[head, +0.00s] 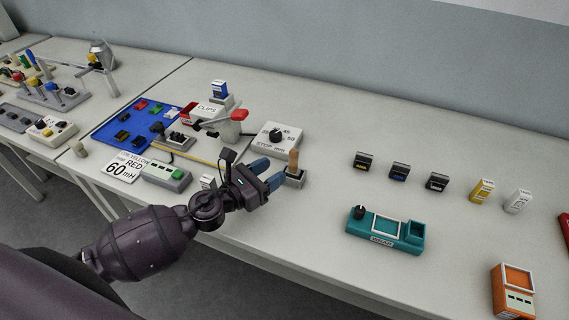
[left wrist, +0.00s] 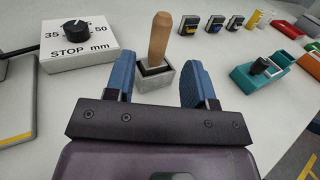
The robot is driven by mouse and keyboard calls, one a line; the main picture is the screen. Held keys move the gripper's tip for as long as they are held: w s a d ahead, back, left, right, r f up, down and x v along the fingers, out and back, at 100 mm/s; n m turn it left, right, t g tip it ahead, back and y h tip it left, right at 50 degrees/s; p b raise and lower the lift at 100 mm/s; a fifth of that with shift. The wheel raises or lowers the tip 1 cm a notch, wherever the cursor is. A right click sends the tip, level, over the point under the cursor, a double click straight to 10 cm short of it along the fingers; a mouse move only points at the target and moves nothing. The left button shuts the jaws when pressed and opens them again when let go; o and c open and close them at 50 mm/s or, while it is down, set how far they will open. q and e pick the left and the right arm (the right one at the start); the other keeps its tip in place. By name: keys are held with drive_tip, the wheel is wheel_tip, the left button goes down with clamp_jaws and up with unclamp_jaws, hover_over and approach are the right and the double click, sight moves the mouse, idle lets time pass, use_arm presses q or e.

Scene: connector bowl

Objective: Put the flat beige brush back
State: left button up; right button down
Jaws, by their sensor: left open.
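The beige brush (head: 294,161) stands handle up in a small grey holder (head: 296,179) near the front of the table; its lower end is hidden inside. In the left wrist view the light wooden handle (left wrist: 160,37) rises with a slight tilt from the grey holder (left wrist: 155,77). My left gripper (head: 268,174) is open and empty, with its blue fingers just short of the holder. In the left wrist view the brush and holder appear between the two spread fingers (left wrist: 158,70). My right gripper is not in view.
A white stop box with a black knob (head: 277,139) stands behind the holder. A teal device (head: 386,230) lies to the right, with several small blocks behind it. A green-button box (head: 166,176) and blue mat (head: 130,126) are left. The table between holder and teal device is clear.

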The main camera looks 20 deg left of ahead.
use_arm(q)
drive_tip(key=shift+b+v, duration=0.4)
drive_tip(key=shift+v, duration=1.9)
